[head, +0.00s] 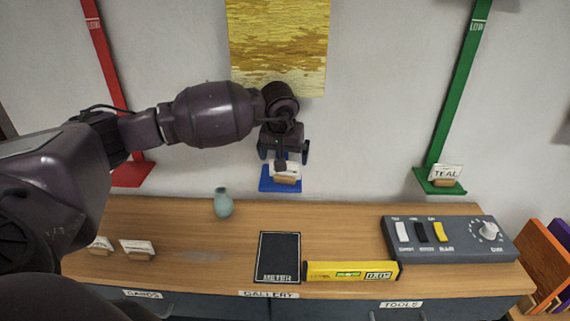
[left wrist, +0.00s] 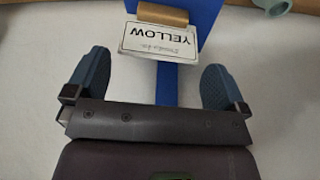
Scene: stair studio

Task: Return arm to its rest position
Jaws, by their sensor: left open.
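My left arm comes in from the left in the head view and reaches across to the wall above the counter. My left gripper (head: 284,152) is open, with its two blue fingertips apart and nothing between them. It is just above a blue wall shelf (head: 267,184) that bears a white card (head: 290,170) in a wooden holder. In the left wrist view the card (left wrist: 161,41) reads YELLOW and stands on the blue shelf (left wrist: 203,14) beyond the open fingers (left wrist: 155,82). The gripper looks clear of the card. My right gripper does not show.
A yellow painting (head: 278,45) hangs above. A red shelf (head: 132,174) is at left; a green shelf (head: 422,183) bears a TEAL card (head: 446,172). The counter (head: 340,220) holds a teal vase (head: 223,203), black mat (head: 277,255), yellow level (head: 335,271), grey control box (head: 465,247) and two cards at left.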

